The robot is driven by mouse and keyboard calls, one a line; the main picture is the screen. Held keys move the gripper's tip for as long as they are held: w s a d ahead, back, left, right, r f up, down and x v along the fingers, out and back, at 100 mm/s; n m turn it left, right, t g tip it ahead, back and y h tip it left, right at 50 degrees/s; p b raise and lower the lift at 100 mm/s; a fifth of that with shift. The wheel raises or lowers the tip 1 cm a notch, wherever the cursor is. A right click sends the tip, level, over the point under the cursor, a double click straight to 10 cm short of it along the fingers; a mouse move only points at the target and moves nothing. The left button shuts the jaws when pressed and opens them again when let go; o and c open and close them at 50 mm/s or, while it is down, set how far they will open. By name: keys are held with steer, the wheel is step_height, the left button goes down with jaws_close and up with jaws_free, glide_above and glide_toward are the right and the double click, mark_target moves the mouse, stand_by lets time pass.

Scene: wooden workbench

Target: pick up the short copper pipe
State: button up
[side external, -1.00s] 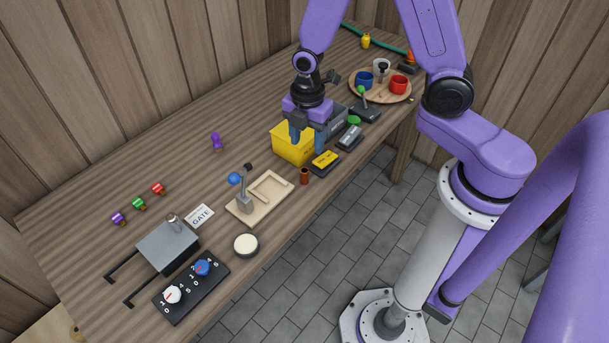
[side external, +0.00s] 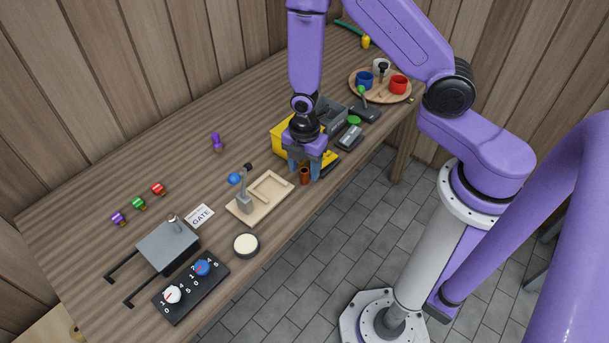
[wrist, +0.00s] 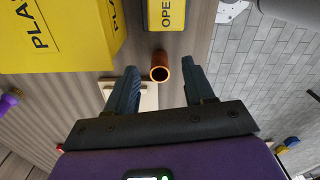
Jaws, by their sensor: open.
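The short copper pipe (side external: 304,177) stands upright near the front edge of the bench, right of the wooden tray. In the wrist view the pipe (wrist: 159,67) shows its open end, ahead of and between the lines of the two fingers. My gripper (side external: 304,169) is open and empty, pointing down just above and behind the pipe. In the wrist view the gripper (wrist: 157,80) has its fingers spread to either side of the pipe, wider than it. I cannot tell whether the fingers reach down to its height.
A yellow bin (side external: 283,142) stands behind the gripper. A yellow block marked OPEN (wrist: 165,14) is close to the pipe. A round cream-topped disc (side external: 246,244) lies farther left.

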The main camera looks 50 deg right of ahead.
steer(key=shift+f, duration=1.15)
jaws_close()
steer(key=shift+r, duration=0.2)
steer(key=shift+w+r, duration=0.1)
steer(key=shift+r, duration=0.5)
steer(key=s+d+r, duration=0.2)
steer(key=s+r, duration=0.9)
steer(key=s, duration=0.3)
steer(key=shift+d+r, duration=0.2)
steer(key=shift+d, duration=0.1)
